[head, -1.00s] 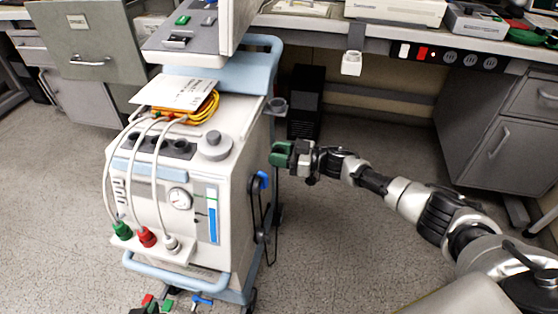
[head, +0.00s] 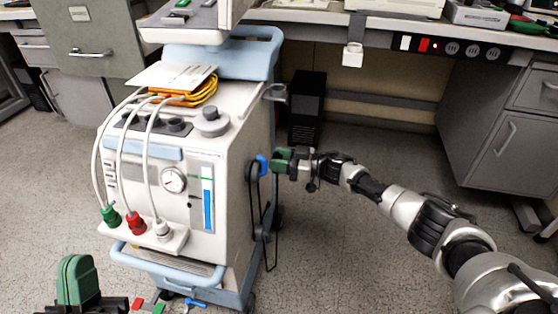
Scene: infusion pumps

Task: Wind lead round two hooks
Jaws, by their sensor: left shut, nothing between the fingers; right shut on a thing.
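The white pump cart (head: 230,150) stands left of centre. On its right side, a blue upper hook (head: 262,164) shows with the thin black lead (head: 250,205) hanging in a long loop below it. A dark lower hook (head: 264,236) is partly hidden by the lead, and a strand hangs below it. My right gripper (head: 280,160), with green fingers, is shut close beside the upper hook, on what seems to be the lead; the held part is too small to see. My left gripper (head: 77,280), also green-fingered, is shut and empty at the bottom left, in front of the cart.
White hoses with green, red and white ends run down the cart's front (head: 135,220). A blue bumper rail (head: 165,265) juts out low. A desk with grey drawers (head: 490,130) stands right; floor between is clear.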

